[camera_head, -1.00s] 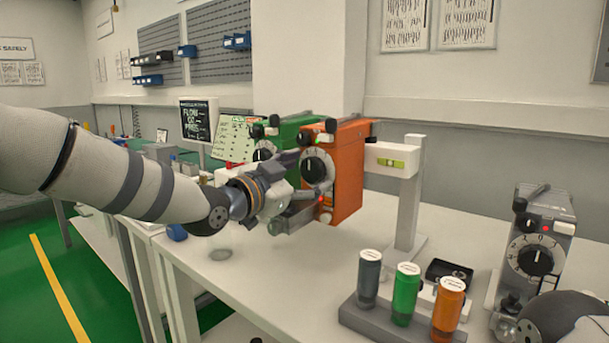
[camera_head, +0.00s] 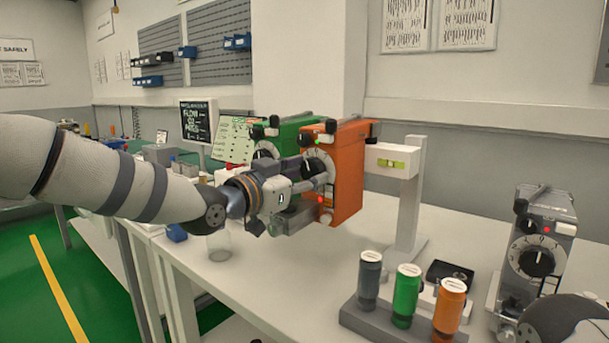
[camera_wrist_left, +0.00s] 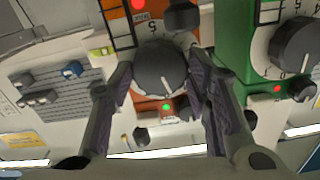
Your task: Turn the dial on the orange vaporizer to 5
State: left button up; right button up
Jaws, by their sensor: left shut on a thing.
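The orange vaporizer (camera_head: 349,180) is mounted on the stand beside the green vaporizer (camera_head: 293,134). Its dark round dial (camera_wrist_left: 160,70) sits between the two fingers of my left gripper (camera_wrist_left: 164,82) in the left wrist view, and the fingers are shut on it. In the head view my left gripper (camera_head: 308,176) reaches the front of the orange vaporizer and covers part of the dial. A green light shows beside the dial in the wrist view. The number at the dial's mark is not readable.
A grey vaporizer (camera_head: 537,250) stands at the right of the white table (camera_head: 290,268). Grey, green and orange bottles (camera_head: 449,305) stand in a grey rack in front. A white post (camera_head: 408,205) rises right of the orange vaporizer. The front left tabletop is mostly clear.

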pick_arm(q)
jog(key=shift+f+n, duration=0.1)
jog(key=shift+n, duration=1.6)
jog(key=o, duration=1.2)
jog(key=v, duration=1.2)
